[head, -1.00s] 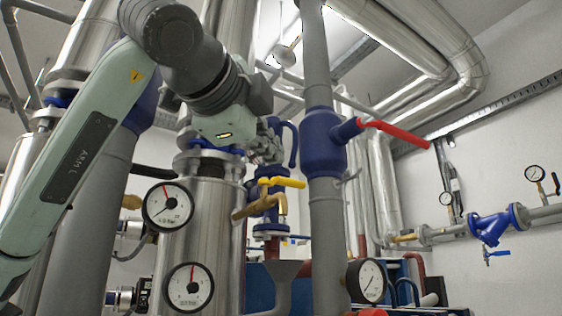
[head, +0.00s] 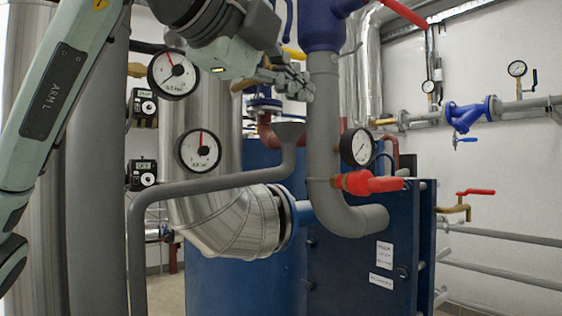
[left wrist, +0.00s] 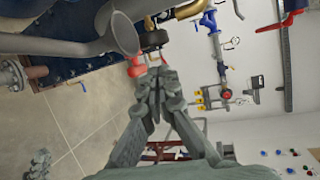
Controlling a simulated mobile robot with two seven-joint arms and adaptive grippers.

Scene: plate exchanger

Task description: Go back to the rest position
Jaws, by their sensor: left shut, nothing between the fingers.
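My left gripper (head: 300,84) is in the upper middle of the head view, in front of the grey vertical pipe (head: 323,130) or just beside it; I cannot tell the gap. Its fingers are together with nothing between them. It also shows in the left wrist view (left wrist: 154,66), closed, its tips pointing up the picture towards a red valve handle (left wrist: 136,66). Whether they touch the handle I cannot tell. My left arm comes in from the left edge.
Gauges (head: 173,74) (head: 198,151) stand left of the gripper. A blue valve body (head: 322,25) is above it. A red-handled valve (head: 368,183), the blue exchanger (head: 345,265) and a silver elbow pipe (head: 235,225) lie below. The wall side at right has thin pipes.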

